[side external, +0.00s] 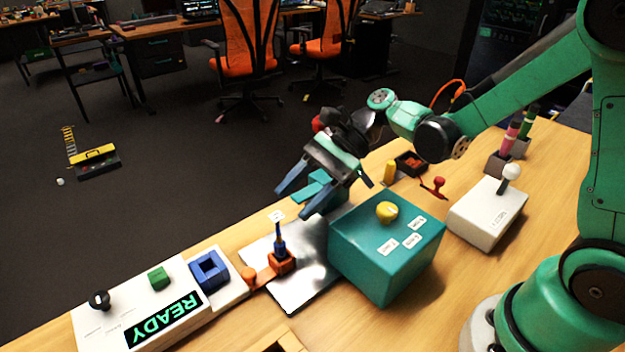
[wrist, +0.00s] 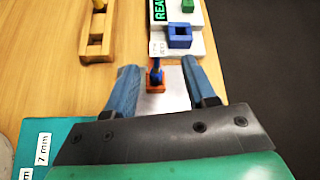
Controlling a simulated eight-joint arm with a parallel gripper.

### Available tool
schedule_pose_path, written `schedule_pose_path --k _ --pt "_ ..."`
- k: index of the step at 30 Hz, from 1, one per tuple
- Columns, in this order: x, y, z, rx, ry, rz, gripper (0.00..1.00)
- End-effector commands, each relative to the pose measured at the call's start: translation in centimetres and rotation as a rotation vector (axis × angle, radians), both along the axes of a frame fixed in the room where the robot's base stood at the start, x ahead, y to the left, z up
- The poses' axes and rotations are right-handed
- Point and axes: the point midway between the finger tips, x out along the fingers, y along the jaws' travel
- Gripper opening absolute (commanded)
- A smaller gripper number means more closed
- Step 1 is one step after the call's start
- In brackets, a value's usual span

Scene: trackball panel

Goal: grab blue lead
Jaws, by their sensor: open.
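The blue lead (side external: 280,245) stands upright in an orange block (side external: 282,262) on a shiny metal plate. It also shows in the wrist view (wrist: 156,65), between my two blue fingers as seen from there. My gripper (side external: 299,197) is open and empty. In the side view it is above and a little to the right of the lead, apart from it. In the wrist view my gripper (wrist: 160,72) has its fingers spread on either side of the lead. The lower end of the lead is hidden in the orange block.
A teal box (side external: 380,265) with a yellow knob stands right of the plate. A white panel (side external: 140,300) with a READY display and a blue square socket (side external: 209,270) is to the left. A white joystick box (side external: 485,215) and a wooden block (wrist: 97,35) are nearby.

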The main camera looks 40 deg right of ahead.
Motion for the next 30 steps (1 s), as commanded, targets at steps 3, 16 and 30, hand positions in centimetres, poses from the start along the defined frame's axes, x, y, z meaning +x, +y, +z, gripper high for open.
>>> schedule_pose_path --k 3,16,30 --pt "0.2 0.3 -0.3 0.113 0.131 -0.02 0.5" --pt "0.1 3.7 -1.8 0.183 0.222 -0.022 0.5" --pt "0.1 5.7 -2.6 0.182 0.22 -0.027 0.5"
